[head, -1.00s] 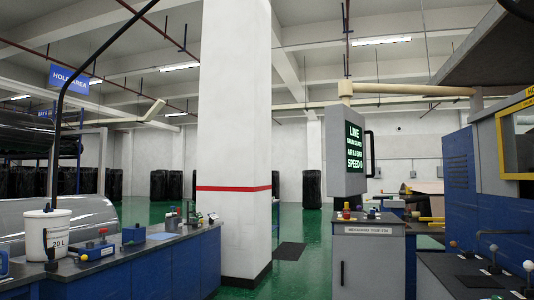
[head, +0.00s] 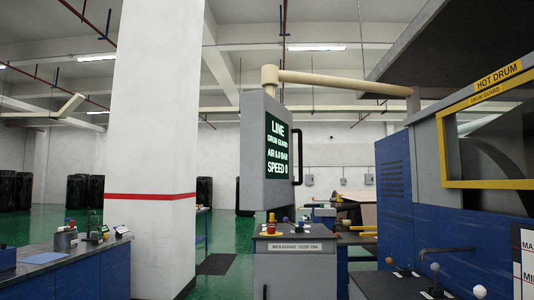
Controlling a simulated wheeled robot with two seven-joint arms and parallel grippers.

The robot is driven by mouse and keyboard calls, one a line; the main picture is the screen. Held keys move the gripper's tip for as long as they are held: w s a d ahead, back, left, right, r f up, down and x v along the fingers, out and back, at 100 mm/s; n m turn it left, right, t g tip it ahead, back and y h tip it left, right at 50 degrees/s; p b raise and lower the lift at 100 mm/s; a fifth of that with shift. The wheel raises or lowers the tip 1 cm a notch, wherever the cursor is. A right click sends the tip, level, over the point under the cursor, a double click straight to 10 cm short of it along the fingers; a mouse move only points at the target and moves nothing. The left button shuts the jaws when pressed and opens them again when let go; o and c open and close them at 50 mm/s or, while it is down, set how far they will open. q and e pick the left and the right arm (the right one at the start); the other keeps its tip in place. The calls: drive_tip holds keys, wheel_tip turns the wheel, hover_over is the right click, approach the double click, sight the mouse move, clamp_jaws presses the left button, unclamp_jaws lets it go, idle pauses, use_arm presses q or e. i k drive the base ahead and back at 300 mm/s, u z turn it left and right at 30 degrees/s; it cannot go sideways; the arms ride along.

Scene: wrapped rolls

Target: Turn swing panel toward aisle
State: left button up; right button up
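The swing panel (head: 265,152) is a grey box hanging from a cream overhead arm (head: 335,82). Its green-lit screen (head: 278,148) reads LINE, DRUM GUARD, AIR 6.0 BAR, SPEED 0. The screen faces right and partly toward me. A dark vertical handle (head: 297,157) stands out at the panel's right edge. Neither of my grippers shows in the head view, so nothing is seen touching the panel or its handle.
A grey cabinet (head: 294,268) with small knobs on top stands below the panel. A blue machine with a yellow-framed drum guard (head: 490,95) is at right. A white pillar (head: 153,150) and a blue bench (head: 80,268) are at left. Green floor (head: 225,245) shows between pillar and cabinet.

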sight(266, 182)
drive_tip(key=u, duration=0.25)
drive_tip(key=i, duration=2.6)
drive_tip(key=z, duration=0.3)
